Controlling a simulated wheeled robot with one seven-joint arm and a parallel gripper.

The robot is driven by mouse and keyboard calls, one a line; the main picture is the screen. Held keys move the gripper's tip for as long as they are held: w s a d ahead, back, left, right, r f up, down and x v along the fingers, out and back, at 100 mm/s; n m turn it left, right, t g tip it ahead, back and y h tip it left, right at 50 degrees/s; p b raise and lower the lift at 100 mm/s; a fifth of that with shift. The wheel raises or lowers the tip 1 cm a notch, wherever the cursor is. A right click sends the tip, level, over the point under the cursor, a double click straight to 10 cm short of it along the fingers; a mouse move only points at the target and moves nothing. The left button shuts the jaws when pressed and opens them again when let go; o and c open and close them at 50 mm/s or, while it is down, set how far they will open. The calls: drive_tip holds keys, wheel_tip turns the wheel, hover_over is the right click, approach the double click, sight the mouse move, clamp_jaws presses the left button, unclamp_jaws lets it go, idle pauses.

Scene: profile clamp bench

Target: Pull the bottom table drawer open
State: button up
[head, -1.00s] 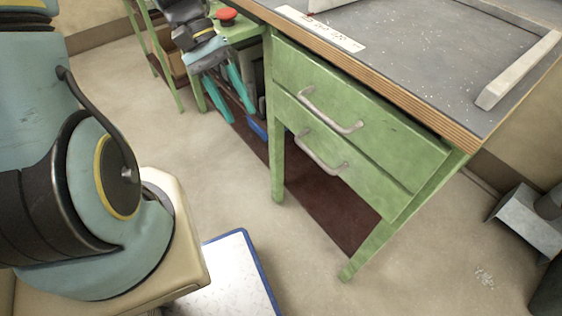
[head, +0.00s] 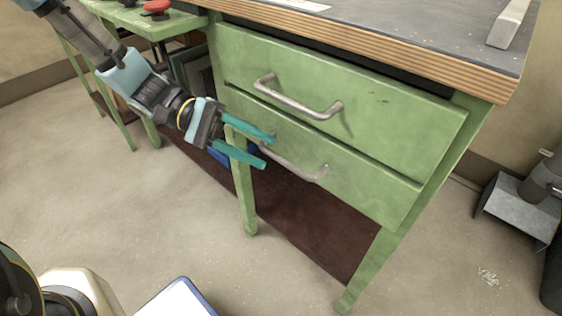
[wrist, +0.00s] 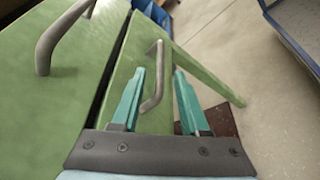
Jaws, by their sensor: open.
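The bottom drawer (head: 370,188) is the lower of two green drawers under the bench top, and its front looks flush with the frame. Its grey bar handle (head: 298,168) also shows in the wrist view (wrist: 154,92), where it lies between my two fingers, nearer the left one. My gripper (head: 268,151) is open, with teal fingers at the left end of this handle in the head view. I cannot tell whether a finger touches the handle. The head view partly hides the handle's left end behind the fingers.
The top drawer (head: 390,118) with its own handle (head: 298,104) sits just above. A green table leg (head: 245,195) stands left of the drawers. A grey metal object (head: 515,208) stands on the floor at right.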

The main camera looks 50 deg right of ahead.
sight(274, 157)
drive_tip(key=shift+b+x, duration=0.4)
drive_tip(key=shift+x, duration=2.4)
drive_tip(key=shift+c, duration=0.4)
clamp_jaws()
drive_tip(key=shift+a, duration=0.1)
